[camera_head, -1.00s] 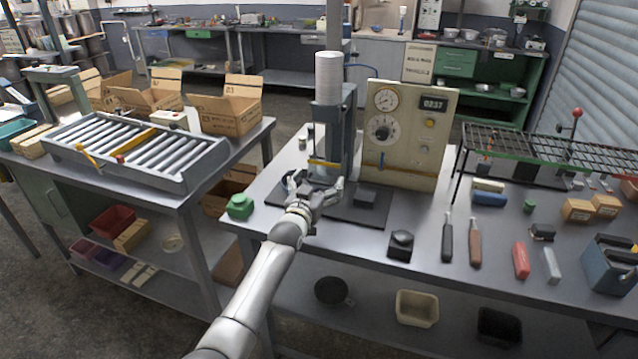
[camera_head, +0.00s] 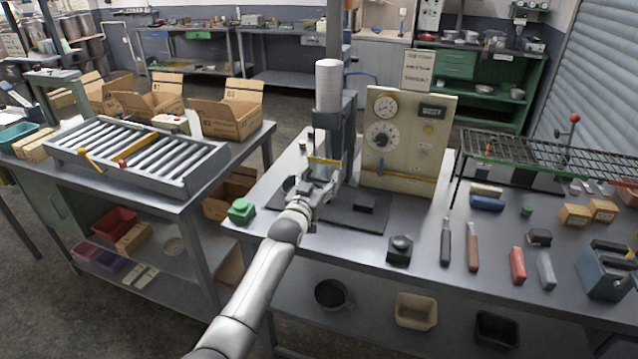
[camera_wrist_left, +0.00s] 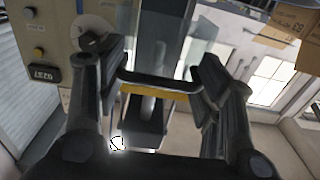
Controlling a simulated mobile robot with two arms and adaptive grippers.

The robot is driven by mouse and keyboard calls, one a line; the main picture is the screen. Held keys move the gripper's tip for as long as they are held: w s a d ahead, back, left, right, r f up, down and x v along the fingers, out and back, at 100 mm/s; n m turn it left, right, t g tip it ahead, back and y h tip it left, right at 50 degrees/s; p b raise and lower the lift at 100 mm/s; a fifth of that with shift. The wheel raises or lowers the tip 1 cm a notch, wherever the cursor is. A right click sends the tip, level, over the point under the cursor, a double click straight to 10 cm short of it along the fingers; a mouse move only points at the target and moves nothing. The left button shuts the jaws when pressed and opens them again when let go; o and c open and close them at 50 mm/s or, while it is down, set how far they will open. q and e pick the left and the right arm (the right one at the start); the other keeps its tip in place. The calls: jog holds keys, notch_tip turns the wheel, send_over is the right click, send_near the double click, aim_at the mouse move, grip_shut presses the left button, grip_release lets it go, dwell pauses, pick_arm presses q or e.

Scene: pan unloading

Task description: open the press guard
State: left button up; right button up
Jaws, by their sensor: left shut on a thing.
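The press (camera_head: 335,125) stands upright on the right-hand bench, with a pale cylinder on top. Its guard shows as a yellow strip (camera_head: 323,161) low on its front. My left gripper (camera_head: 325,182) is at the press front, just below that strip. In the left wrist view the guard's dark bar with its yellow edge (camera_wrist_left: 155,89) spans between the two fingers of my left gripper (camera_wrist_left: 158,85), which is shut on it. The exact finger contact is hard to see. My right gripper is not in view.
A control panel (camera_head: 408,140) with gauges stands close to the right of the press. A wire rack (camera_head: 545,155) stands to the right. A roller tray (camera_head: 140,152) is on the left table.

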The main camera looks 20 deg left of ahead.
aim_at(319, 164)
pick_arm(q)
notch_tip(319, 164, up, 6)
jog(key=p, duration=0.2)
jog(key=shift+w+f+p, duration=0.1)
jog(key=shift+f+p, duration=0.15)
jog(key=shift+p, duration=0.05)
grip_shut()
jog(key=shift+c, duration=1.4)
grip_release()
jog(key=shift+f, duration=0.15)
jog(key=o, duration=2)
jog(key=shift+f, duration=0.15)
